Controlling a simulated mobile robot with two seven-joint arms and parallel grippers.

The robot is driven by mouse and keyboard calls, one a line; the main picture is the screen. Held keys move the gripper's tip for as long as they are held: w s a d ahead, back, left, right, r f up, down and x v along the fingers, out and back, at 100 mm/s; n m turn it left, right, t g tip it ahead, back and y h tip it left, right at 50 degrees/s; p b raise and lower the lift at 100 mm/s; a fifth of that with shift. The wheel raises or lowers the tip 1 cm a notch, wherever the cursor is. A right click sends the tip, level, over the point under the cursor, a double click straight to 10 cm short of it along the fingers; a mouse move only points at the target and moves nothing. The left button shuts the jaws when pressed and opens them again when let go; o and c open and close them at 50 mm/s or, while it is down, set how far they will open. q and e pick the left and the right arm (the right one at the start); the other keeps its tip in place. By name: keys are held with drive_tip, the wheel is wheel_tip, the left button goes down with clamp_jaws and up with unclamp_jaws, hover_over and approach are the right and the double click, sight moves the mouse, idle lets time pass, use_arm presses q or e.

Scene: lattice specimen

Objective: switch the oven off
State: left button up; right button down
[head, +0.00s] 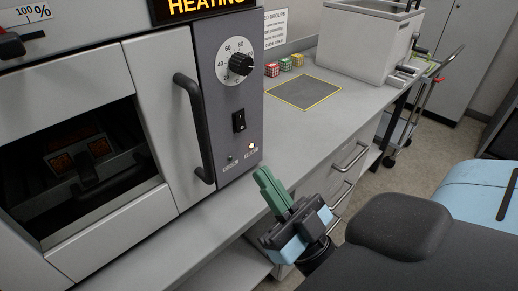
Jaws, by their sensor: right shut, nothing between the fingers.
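The oven (163,120) stands on the bench at the left, with a dark window in its door and a black vertical handle (196,128). Its grey control panel carries a round dial with a black knob (241,64), a black rocker switch (239,121) below it, and a lit lamp (252,146) near the bottom. The display (207,8) on top reads HEATING in orange. My right gripper (264,177) is shut and empty, its green fingers pointing up toward the panel's lower right, apart from the switch. My left gripper is not in view.
Several small patterned cubes (284,64) stand behind a yellow-edged dark mat (305,92) on the bench. A grey box-shaped bath (366,40) stands beyond it. A trolley (405,115) is at the right. The bench top between oven and mat is clear.

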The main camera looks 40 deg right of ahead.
drive_tip(key=d+f+b, duration=0.2)
drive_tip(key=d+f, duration=0.6)
drive_tip(key=shift+w, duration=0.45)
drive_tip(key=p, duration=0.3)
approach(241, 122)
wheel_tip(241, 122, up, 5)
drive_tip(key=shift+w+a+f, duration=0.1)
drive_tip(key=shift+w+f, duration=0.1)
drive_tip(key=shift+w, duration=0.5)
drive_tip(key=shift+w+f, duration=0.2)
drive_tip(key=shift+w, duration=0.55)
drive_tip(key=shift+w+f, duration=0.2)
drive_tip(key=shift+w, duration=0.5)
